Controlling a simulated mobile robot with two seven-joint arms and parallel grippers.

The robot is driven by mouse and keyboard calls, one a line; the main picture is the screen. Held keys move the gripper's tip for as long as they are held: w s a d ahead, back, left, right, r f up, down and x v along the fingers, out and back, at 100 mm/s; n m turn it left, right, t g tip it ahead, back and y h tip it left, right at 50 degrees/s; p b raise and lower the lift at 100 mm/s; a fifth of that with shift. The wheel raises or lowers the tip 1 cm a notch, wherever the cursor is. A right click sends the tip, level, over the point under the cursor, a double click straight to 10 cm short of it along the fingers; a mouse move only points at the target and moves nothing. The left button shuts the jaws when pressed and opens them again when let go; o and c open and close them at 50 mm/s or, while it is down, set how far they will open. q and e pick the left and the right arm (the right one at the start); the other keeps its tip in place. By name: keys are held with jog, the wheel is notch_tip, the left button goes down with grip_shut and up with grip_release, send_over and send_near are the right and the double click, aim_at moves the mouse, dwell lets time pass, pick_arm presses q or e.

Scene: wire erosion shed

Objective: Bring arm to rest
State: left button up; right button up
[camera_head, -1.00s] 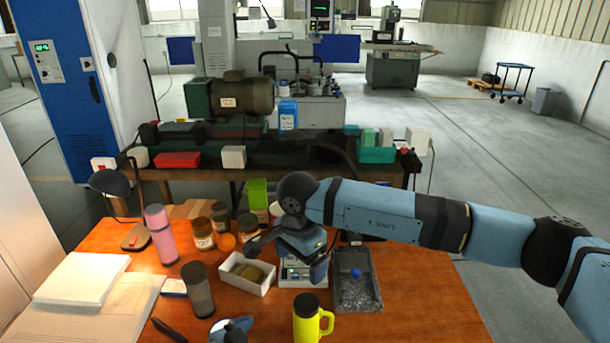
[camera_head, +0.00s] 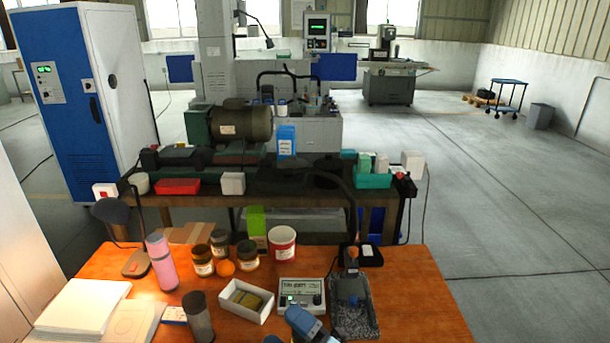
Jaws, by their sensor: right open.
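My right gripper (camera_head: 308,325) shows as a blue and dark shape at the bottom edge, low over the front of the orange work table (camera_head: 425,300). It is open, and I see nothing held in it, though its fingertips are hard to make out. The rest of my right arm is out of the picture. My left gripper does not show clearly anywhere.
A grey tumbler (camera_head: 199,318) and pink bottle (camera_head: 161,262) stand left. The table's right side is clear.

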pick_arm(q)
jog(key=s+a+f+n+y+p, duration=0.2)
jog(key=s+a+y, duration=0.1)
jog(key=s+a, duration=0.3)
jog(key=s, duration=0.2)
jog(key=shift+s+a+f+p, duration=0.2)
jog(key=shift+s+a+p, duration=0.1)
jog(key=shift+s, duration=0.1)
pick_arm(e)
jog(key=s+d+f+m+h, duration=0.7)
jog(key=d+f+m, duration=0.4)
jog(key=s+d+f+m+g+h, duration=0.1)
jog(key=s+d+f+m+h, duration=0.7)
jog(key=d+f+m, duration=0.2)
jog(key=d+m, duration=0.2)
jog(key=shift+s+f+m+g+h, duration=0.25)
jog(key=shift+f+m+g+h, duration=0.05)
jog(key=shift+f, duration=0.1)
jog(key=shift+d, duration=0.1)
